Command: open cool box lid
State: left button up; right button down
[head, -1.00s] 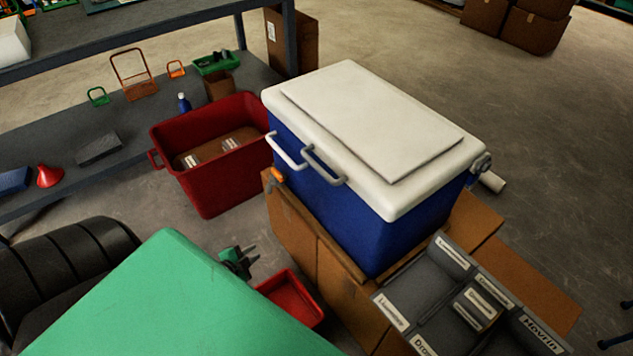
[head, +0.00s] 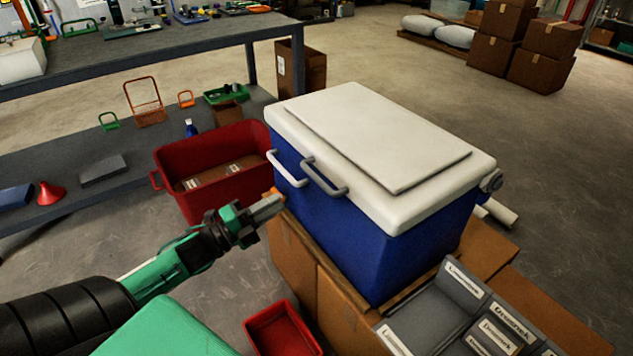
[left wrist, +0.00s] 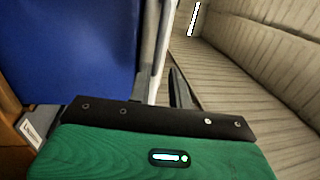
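The cool box (head: 375,240) has a blue body and a white lid (head: 385,140), which lies flat and shut on it. A white bar handle (head: 287,168) and a grey bar handle (head: 325,180) stick out from its near left side, under the lid edge. My left gripper (head: 268,206) is in front of that side, below and left of the handles, apart from them. Its fingers look slightly open and empty. In the left wrist view the fingers (left wrist: 165,85) point past the blue wall (left wrist: 70,60). My right gripper is not in view.
The cool box stands on brown cartons (head: 300,262). A red tub (head: 225,190) is behind my left gripper, near a grey shelf bench (head: 90,195). A small red tray (head: 280,330) and a grey labelled organiser (head: 430,315) lie close in front.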

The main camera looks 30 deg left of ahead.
aim_at(317, 176)
pick_arm(q)
jog(key=x, duration=1.2)
jog(key=shift+w, duration=0.35)
jog(key=shift+c, duration=0.4)
grip_shut()
